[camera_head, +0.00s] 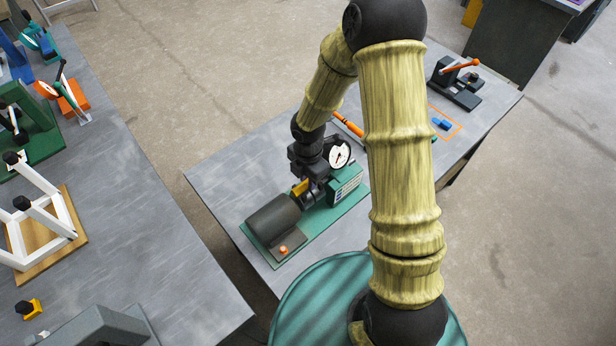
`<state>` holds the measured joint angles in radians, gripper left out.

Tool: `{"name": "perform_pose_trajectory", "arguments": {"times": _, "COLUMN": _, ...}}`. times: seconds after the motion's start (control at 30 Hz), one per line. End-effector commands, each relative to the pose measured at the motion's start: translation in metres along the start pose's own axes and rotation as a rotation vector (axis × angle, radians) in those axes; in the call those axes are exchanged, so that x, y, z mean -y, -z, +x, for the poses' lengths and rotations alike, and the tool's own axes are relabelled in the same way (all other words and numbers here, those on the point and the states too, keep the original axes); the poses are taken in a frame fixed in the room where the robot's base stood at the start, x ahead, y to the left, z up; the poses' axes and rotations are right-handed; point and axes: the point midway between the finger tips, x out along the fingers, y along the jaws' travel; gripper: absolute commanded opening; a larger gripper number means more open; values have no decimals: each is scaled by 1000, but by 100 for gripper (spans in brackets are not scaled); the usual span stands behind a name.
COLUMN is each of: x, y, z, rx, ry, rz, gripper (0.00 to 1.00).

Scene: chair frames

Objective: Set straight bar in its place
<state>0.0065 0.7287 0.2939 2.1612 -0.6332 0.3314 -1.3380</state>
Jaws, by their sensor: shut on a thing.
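My gripper (308,183) is at the end of my arm, low over a bench machine with a green base (325,214), a dark cylinder (273,218) and a round dial gauge (338,153). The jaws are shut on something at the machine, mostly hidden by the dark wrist. A small yellow piece (299,188) shows beside the fingertips; I cannot tell whether it is held or part of the machine. I cannot make out a straight bar for certain. A white frame (44,220) with black ends stands on a wooden board (72,246) on the left bench.
On the middle bench (235,170) lie an orange-handled tool (347,124), a blue piece (441,124) in an orange outline and a black clamp (455,85). A floor gap separates the benches.

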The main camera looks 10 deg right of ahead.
Motion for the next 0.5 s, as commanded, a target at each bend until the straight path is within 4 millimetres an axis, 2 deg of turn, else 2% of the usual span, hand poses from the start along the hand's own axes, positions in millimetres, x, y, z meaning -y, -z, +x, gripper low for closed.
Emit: {"name": "perform_pose_trajectory", "arguments": {"times": 0.5, "x": 0, "y": 0, "z": -18, "rx": 0, "ry": -1, "rz": 0, "gripper": 0}}
